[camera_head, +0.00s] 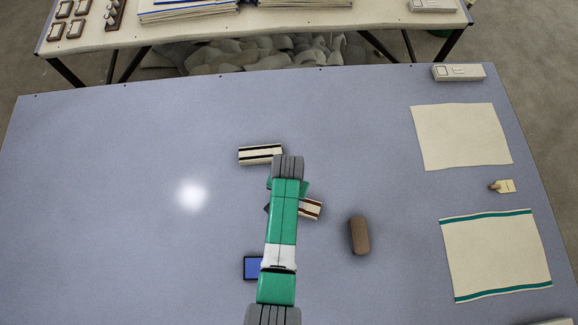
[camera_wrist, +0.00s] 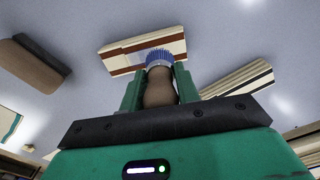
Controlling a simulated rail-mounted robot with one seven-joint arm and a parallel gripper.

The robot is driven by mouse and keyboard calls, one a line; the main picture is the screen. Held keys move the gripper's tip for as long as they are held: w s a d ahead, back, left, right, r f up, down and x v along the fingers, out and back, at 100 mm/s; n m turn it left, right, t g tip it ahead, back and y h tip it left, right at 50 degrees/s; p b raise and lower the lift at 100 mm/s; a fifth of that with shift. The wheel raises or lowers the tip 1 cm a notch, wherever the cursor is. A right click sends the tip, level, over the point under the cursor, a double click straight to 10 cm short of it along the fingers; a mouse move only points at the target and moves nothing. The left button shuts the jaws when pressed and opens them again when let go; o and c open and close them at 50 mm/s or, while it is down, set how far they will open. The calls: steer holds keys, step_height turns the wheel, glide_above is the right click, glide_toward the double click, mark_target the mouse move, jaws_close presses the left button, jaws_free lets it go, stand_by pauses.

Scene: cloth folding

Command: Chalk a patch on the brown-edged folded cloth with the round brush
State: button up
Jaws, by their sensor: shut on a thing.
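My gripper (camera_wrist: 159,80) is shut on the round brush (camera_wrist: 159,92), which has a brown rounded handle and blue bristles. In the wrist view the bristles overlap the near edge of the brown-edged folded cloth (camera_wrist: 122,58); I cannot tell whether they touch it. This small cream cloth with brown stripes also shows in the head view (camera_head: 311,209), partly hidden by my arm. No chalk mark can be made out on its visible part. In the head view my arm hides the brush.
A black-striped folded cloth (camera_head: 260,154) lies just behind. A brown oblong block (camera_head: 359,236) lies to the right, and a blue pad (camera_head: 252,267) is partly under my arm. Flat cloths, one plain (camera_head: 460,137) and one teal-edged (camera_head: 495,255), lie far right. The table's left side is clear.

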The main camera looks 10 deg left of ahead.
steer(key=shift+r+p, duration=1.95)
steer(key=shift+r, duration=0.35)
steer(key=shift+d, duration=0.1)
